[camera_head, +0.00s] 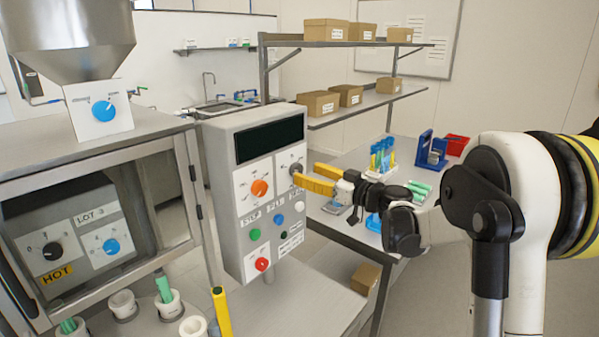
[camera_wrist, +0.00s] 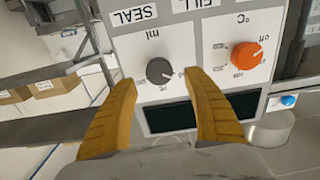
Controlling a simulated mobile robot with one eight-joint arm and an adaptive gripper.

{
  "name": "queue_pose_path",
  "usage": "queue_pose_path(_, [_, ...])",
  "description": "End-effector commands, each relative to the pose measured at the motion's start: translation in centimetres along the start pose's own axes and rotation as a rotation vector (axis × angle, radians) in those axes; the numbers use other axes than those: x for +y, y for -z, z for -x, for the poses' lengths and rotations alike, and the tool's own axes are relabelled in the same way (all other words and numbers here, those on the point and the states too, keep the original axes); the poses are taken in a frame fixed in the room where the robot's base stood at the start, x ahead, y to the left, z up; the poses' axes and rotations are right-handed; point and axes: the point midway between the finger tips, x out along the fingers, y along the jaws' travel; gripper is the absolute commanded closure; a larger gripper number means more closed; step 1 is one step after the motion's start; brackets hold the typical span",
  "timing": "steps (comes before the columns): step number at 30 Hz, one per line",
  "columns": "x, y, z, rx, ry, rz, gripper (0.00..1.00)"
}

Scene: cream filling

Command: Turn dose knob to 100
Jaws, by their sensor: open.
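The grey control box (camera_head: 235,225) stands on the metal bench. Its dark grey knob marked "ml" (camera_wrist: 160,71) sits on a white plate at the upper right of the panel in the head view. In the wrist view the panel is upside down, and the knob's small scale marks are too blurred to read. My gripper (camera_head: 303,174) is open, with its two yellow fingers pointing at this knob. In the wrist view the gripper (camera_wrist: 159,80) has one finger on each side of the knob, apart from it. The gap in depth is hard to judge.
An orange knob marked °C (camera_wrist: 246,55) sits beside the grey knob. A dark display (camera_head: 269,139) is above them; coloured buttons (camera_head: 255,234) are below. A metal-framed cabinet (camera_head: 100,150) stands at left. Racks and a red bin (camera_head: 456,145) stand on the table behind my arm.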

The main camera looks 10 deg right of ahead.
Motion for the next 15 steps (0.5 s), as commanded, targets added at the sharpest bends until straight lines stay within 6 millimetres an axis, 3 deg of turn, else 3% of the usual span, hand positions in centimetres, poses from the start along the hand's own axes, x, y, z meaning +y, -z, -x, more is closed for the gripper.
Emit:
queue_pose_path(6, [0.0,0.0,-3.1,0.0,0.0,0.0,0.4])
queue_pose_path(15, [0.0,0.0,-3.8,-0.001,0.0,-0.001,0.4])
